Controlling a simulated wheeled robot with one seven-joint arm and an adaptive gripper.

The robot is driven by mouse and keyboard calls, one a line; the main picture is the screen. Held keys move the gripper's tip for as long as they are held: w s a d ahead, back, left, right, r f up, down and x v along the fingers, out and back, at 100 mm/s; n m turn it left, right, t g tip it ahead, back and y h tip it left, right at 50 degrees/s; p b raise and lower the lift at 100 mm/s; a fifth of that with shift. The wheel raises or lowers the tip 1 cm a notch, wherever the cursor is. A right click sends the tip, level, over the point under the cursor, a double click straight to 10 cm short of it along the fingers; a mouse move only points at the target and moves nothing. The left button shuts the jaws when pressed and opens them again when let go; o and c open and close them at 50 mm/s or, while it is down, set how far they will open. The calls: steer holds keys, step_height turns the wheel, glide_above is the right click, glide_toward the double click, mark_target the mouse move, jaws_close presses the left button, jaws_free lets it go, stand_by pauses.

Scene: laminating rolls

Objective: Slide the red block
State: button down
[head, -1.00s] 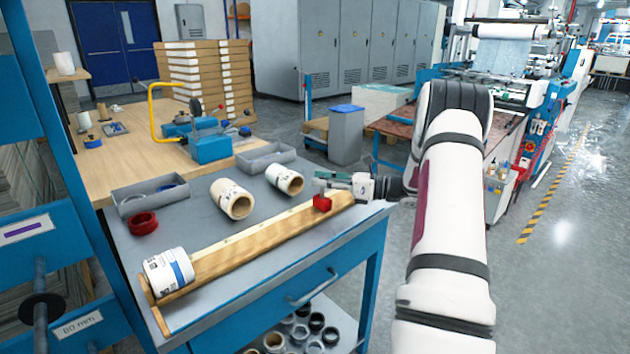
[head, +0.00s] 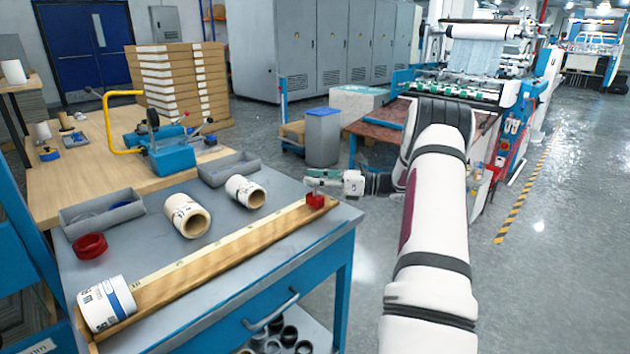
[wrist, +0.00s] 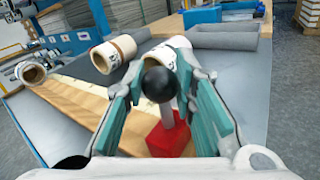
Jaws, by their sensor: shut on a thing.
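The red block (head: 315,201) sits on the long wooden rail (head: 215,256), close to its right end. In the wrist view the red block (wrist: 170,140) shows below a pale post topped by a black ball knob (wrist: 159,84). My gripper (head: 314,181) comes from the right, just above the block. In the wrist view its green fingers stand on both sides of the knob and post, shut on the block by this handle. The exact contact is partly hidden. A white roll with a blue band (head: 106,304) lies at the rail's left end.
Two cardboard-cored rolls (head: 187,215) (head: 245,192) lie behind the rail on the grey bench. A red ring (head: 90,246) and grey trays (head: 102,213) (head: 228,168) are farther back. The bench's right edge is close past the block.

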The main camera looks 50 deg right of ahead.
steer(key=c, duration=1.3)
jaws_free()
steer(key=v, duration=1.2)
